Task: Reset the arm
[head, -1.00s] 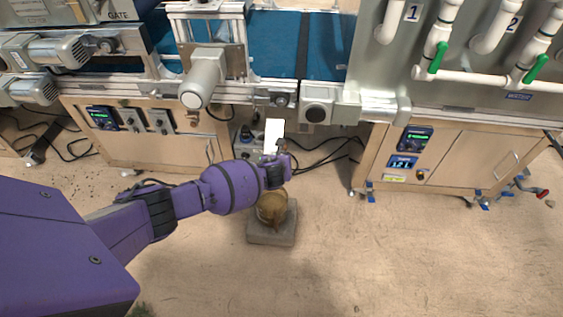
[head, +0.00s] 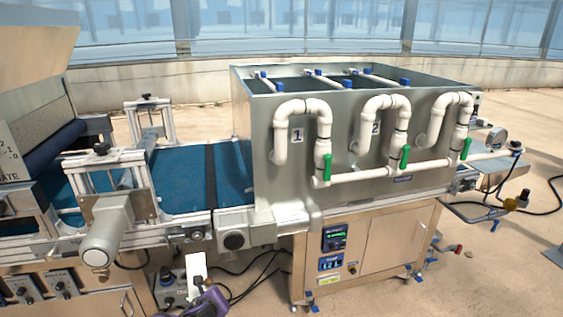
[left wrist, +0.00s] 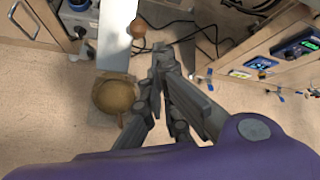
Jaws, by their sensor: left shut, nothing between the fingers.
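My left arm shows only as a small purple part at the bottom edge of the head view, with dark pieces of the left gripper (head: 197,284) in front of a white panel. In the left wrist view the left gripper (left wrist: 164,50) has its dark fingers together at the tips, with nothing between them. It is over the floor, beside a brown round pot-like object (left wrist: 113,96) on a grey block. My right gripper is in neither view.
The seeder's blue belt (head: 185,180) runs into a metal water tank (head: 345,185) with white pipes and green valves. A wooden cabinet (head: 395,240) stands below. Cables lie on the floor by a white panel (left wrist: 115,38). Open floor (head: 500,270) is at right.

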